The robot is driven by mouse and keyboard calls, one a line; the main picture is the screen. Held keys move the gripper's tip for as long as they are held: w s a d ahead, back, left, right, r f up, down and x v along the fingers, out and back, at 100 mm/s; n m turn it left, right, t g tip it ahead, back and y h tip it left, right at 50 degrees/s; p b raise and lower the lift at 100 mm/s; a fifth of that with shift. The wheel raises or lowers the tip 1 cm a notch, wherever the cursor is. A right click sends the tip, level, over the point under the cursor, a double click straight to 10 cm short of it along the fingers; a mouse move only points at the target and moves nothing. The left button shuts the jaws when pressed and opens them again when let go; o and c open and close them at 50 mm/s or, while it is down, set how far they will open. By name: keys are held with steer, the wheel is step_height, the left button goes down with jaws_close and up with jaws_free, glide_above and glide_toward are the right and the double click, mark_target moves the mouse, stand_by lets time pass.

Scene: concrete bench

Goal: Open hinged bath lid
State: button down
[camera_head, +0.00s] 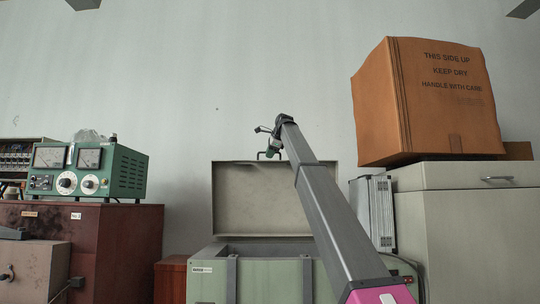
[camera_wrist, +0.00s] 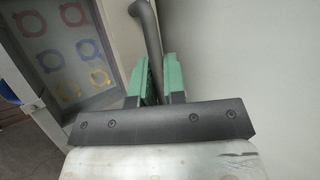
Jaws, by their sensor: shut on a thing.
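The bath (camera_head: 270,272) is a pale green box low in the middle of the head view. Its grey lid (camera_head: 240,205) stands raised, roughly upright, behind the open top. A dark bent handle (camera_wrist: 150,38) runs between the green fingers of my gripper (camera_wrist: 161,80) in the wrist view. In the head view my gripper (camera_head: 270,150) is at the lid's top edge, shut on the handle. My arm covers the lid's right part and some of the bath's front.
A green meter unit (camera_head: 122,172) sits on a dark red cabinet (camera_head: 130,240) at left. A large cardboard box (camera_head: 425,105) stands on a grey cabinet (camera_head: 475,250) at right. A panel with several coloured rings (camera_wrist: 72,55) shows in the wrist view.

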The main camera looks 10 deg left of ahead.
steer(key=c, duration=1.2)
jaws_free()
steer(key=v, duration=1.1)
